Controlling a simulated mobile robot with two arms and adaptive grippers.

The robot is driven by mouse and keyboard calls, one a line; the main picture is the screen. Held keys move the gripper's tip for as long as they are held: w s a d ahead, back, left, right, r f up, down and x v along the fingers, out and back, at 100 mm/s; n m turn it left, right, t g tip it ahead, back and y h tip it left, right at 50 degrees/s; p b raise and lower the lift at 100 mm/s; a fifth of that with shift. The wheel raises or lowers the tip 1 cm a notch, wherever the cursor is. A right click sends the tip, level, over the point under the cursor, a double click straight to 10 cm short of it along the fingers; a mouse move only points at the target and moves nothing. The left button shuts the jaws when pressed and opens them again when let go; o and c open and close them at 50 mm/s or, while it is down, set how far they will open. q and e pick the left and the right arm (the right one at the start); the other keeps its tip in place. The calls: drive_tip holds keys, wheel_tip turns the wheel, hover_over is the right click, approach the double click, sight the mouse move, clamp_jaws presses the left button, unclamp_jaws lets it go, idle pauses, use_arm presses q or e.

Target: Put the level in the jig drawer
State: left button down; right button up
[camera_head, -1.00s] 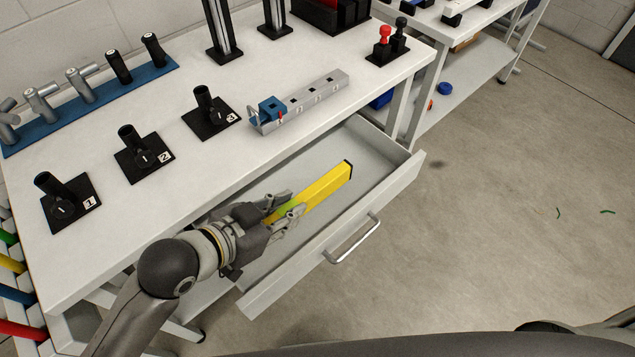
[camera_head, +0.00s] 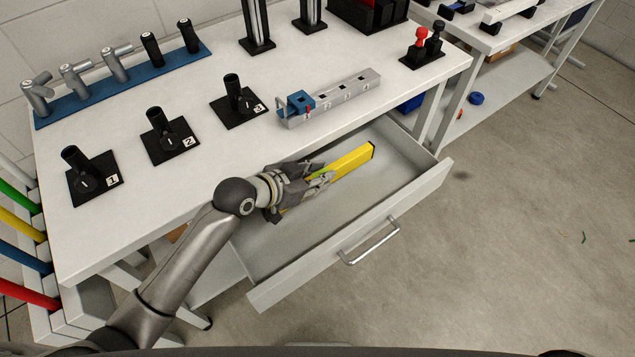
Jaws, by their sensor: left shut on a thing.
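The yellow level (camera_head: 352,162) is over the open jig drawer (camera_head: 400,211), lying lengthwise along it, with its far end towards the drawer's right end. I cannot tell whether it touches the drawer floor. My left gripper (camera_head: 322,177) is shut on the level near its left part, and the gripper hides that part. The drawer is pulled out from under the white table and its floor around the level looks bare. My right gripper is not in view.
The white table (camera_head: 200,203) holds numbered black stands (camera_head: 173,140), a blue tool rack (camera_head: 130,85) and a grey rail with a blue block (camera_head: 335,100). The drawer's handle (camera_head: 370,243) faces the open floor. A second bench stands at upper right.

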use_arm(q)
drive_tip(key=shift+w+f, duration=0.3)
drive_tip(key=shift+f, duration=1.5)
drive_tip(key=shift+f, duration=0.15)
drive_tip(key=c, duration=1.3)
unclamp_jaws()
drive_tip(key=shift+o, duration=0.2)
